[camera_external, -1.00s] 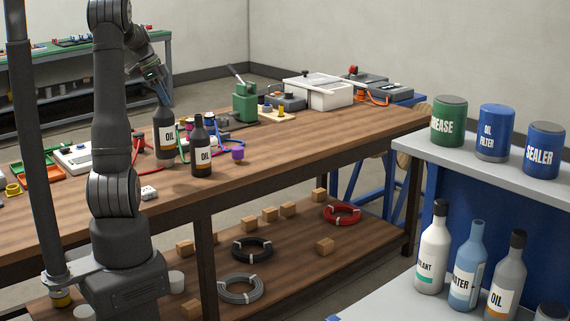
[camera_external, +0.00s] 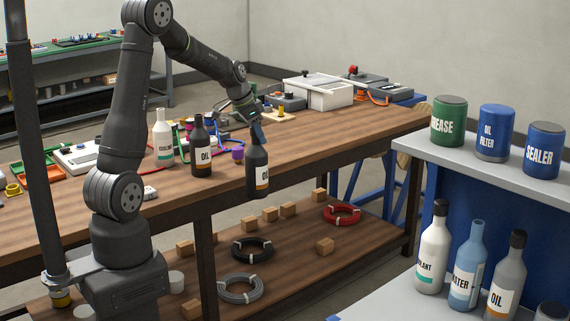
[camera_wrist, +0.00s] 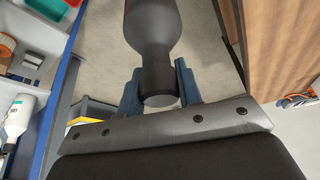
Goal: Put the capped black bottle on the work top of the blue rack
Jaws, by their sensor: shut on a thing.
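My gripper (camera_external: 256,132) is shut on the neck of a black bottle (camera_external: 258,168) with an OIL label. It holds the bottle upright, in front of the bench's near edge. In the wrist view the dark bottle (camera_wrist: 152,35) hangs between the blue fingers (camera_wrist: 158,88), with floor beyond. The blue rack (camera_external: 450,240) stands at the right, with an upper grey top (camera_external: 430,160) and a lower light surface (camera_external: 390,302). A second black OIL bottle (camera_external: 201,158) with a dark top stands on the bench.
The upper grey top bears a green GREASE can (camera_external: 449,122), a blue OIL FILTER can (camera_external: 495,133) and a blue SEALER can (camera_external: 543,151). White, blue and grey bottles crowd the lower surface; its left part looks clear. A white bottle (camera_external: 163,142) stands on the wooden bench (camera_external: 330,147).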

